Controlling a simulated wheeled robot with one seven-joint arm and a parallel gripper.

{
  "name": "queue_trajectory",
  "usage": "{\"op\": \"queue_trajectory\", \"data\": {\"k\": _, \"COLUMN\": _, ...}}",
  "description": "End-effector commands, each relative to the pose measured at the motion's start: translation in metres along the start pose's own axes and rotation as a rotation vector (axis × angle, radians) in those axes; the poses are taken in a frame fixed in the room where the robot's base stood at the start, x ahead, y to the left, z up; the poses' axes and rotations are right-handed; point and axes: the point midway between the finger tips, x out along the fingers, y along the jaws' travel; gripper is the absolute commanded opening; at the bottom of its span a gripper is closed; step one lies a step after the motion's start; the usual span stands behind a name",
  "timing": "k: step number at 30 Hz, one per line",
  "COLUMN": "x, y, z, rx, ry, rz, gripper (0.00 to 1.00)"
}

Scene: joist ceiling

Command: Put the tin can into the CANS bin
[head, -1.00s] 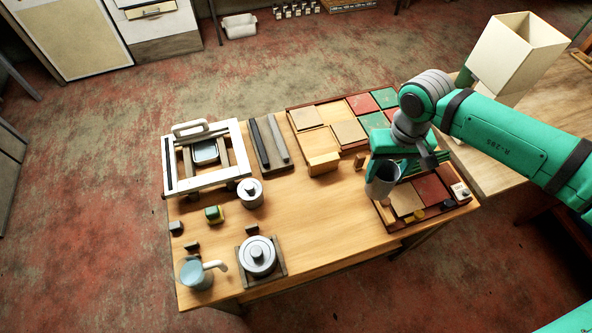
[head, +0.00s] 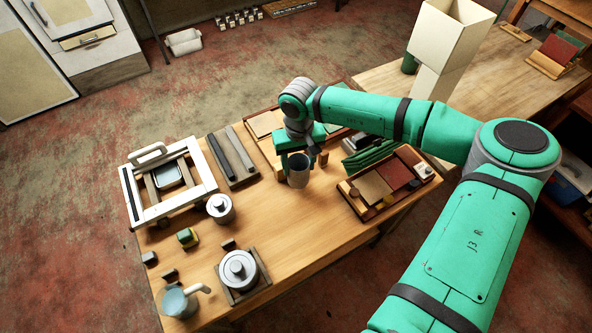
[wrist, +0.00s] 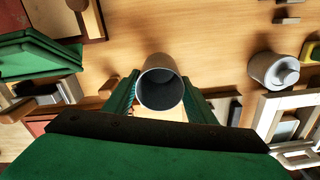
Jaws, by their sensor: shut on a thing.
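The tin can (head: 298,176) is grey and open-topped, and hangs upright below my gripper (head: 302,161) in the head view. In the wrist view I see into its dark mouth (wrist: 160,91), with the green fingers of my gripper (wrist: 162,103) closed on its two sides. The can is above or at the middle of the wooden table; its height over the top is hard to tell. A tall cream open-topped container (head: 450,38) stands at the upper right. I can read no CANS label on anything.
A tray with tan and red tiles (head: 398,173) and a green stack (head: 371,156) lie right of the can. A white frame (head: 130,190), dark bars (head: 235,158), a lidded pot (head: 240,268) and a blue mug (head: 178,302) stand left. Bare tabletop (head: 290,225) lies in front.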

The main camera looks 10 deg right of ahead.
Motion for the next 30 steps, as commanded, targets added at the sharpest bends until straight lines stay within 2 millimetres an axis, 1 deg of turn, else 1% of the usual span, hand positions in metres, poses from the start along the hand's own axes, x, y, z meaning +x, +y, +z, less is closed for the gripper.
{"op": "queue_trajectory", "data": {"k": 5, "x": 0.012, "y": -0.008, "z": -0.006, "rx": -0.002, "ry": -0.002, "rz": -0.001, "gripper": 0.25}}
{"op": "queue_trajectory", "data": {"k": 9, "x": 0.033, "y": -0.006, "z": -0.005, "rx": 0.001, "ry": -0.002, "rz": -0.001, "gripper": 0.25}}
{"op": "queue_trajectory", "data": {"k": 12, "x": 0.040, "y": -0.006, "z": -0.005, "rx": 0.000, "ry": -0.001, "rz": 0.000, "gripper": 0.25}}
{"op": "queue_trajectory", "data": {"k": 23, "x": 0.044, "y": -0.006, "z": -0.005, "rx": -0.001, "ry": -0.001, "rz": 0.000, "gripper": 0.25}}
{"op": "queue_trajectory", "data": {"k": 24, "x": 0.043, "y": -0.006, "z": -0.005, "rx": -0.001, "ry": 0.000, "rz": 0.000, "gripper": 0.58}}
{"op": "queue_trajectory", "data": {"k": 25, "x": 0.043, "y": -0.006, "z": -0.005, "rx": -0.001, "ry": 0.000, "rz": 0.000, "gripper": 0.65}}
{"op": "queue_trajectory", "data": {"k": 26, "x": 0.043, "y": -0.006, "z": -0.005, "rx": -0.001, "ry": 0.000, "rz": 0.000, "gripper": 0.69}}
{"op": "queue_trajectory", "data": {"k": 30, "x": 0.043, "y": -0.006, "z": -0.005, "rx": -0.001, "ry": -0.001, "rz": 0.000, "gripper": 0.69}}
